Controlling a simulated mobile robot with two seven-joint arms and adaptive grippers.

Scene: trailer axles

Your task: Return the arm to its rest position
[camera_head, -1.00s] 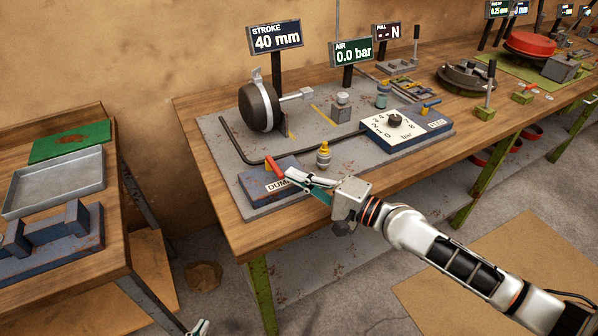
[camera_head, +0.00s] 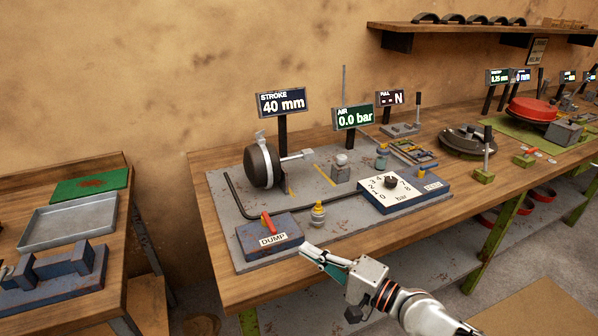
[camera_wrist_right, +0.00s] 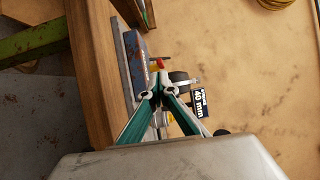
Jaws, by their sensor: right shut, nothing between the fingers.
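My right gripper (camera_head: 318,257) is in front of the workbench (camera_head: 231,287), near its front edge, just right of the blue dump box (camera_head: 268,240). Its fingers are together with nothing between them. It stands apart from the red lever (camera_head: 267,222) on the dump box. In the right wrist view the closed green and silver fingers (camera_wrist_right: 157,78) point toward the bench, with the red lever (camera_wrist_right: 160,63) beyond their tips. My left gripper does not show in the head view.
The bench holds a round black brake chamber (camera_head: 262,166), a brass-topped fitting (camera_head: 318,213), a dial box (camera_head: 405,190) and displays reading 40 mm and 0.0 bar. A side table (camera_head: 120,215) with a grey tray (camera_head: 68,222) stands left. Open floor separates the tables.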

